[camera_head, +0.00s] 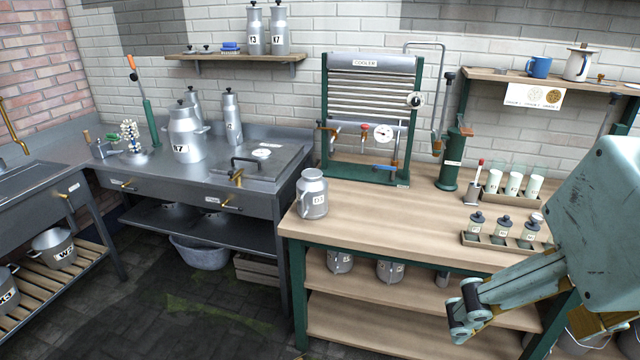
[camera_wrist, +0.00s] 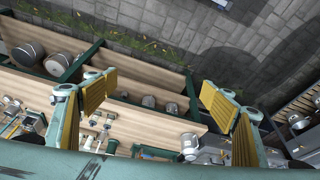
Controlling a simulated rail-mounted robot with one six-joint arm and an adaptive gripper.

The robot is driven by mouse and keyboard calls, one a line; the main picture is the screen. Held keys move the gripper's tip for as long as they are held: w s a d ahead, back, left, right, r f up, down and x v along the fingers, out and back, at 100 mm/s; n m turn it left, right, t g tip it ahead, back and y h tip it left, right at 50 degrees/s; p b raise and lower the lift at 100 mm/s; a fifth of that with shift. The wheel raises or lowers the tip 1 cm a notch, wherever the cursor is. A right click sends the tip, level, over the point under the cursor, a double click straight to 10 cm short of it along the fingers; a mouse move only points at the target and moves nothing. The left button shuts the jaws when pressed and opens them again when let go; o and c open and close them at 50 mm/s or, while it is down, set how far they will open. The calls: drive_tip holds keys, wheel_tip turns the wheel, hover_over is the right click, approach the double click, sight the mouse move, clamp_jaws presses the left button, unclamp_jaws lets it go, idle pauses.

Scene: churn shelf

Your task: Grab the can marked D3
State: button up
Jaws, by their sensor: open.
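A grey metal can (camera_head: 312,195) with a small white label stands upright on the left end of the wooden bench top (camera_head: 390,216), near its front edge. The label is small but appears to read D3. What looks like the same can shows in the wrist view (camera_wrist: 190,146), low and right of centre. My gripper (camera_head: 466,308) is in front of the bench's right part, apart from the can and to its right. In the wrist view its yellow-padded fingers (camera_wrist: 158,92) are spread with nothing between them.
More cans (camera_head: 340,262) stand on the shelf under the bench top, labels too small to read. A cooler (camera_head: 368,110) stands behind the can. A rack of dark-lidded jars (camera_head: 502,240) and a rack of white-filled glasses (camera_head: 513,184) are to the right. Bench around the can is clear.

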drive_tip(key=w+a+r+p, duration=0.1)
drive_tip(key=w+r+p, duration=0.15)
drive_tip(key=w, duration=0.75)
drive_tip(key=w+a+r+p, duration=0.15)
drive_tip(key=w+r, duration=0.25)
drive_tip(key=w, duration=0.5)
drive_tip(key=n+p, duration=0.1)
drive_tip(key=p, duration=0.7)
hover_over(312, 182)
drive_tip(key=s, duration=0.3)
wheel_tip(312, 182, down, 22)
drive_tip(key=shift+w+t, duration=0.2)
drive_tip(key=shift+t, duration=0.1)
drive_tip(key=shift+x, duration=4.25)
drive_tip(key=shift+a+f, duration=0.1)
drive_tip(key=shift+f, duration=0.05)
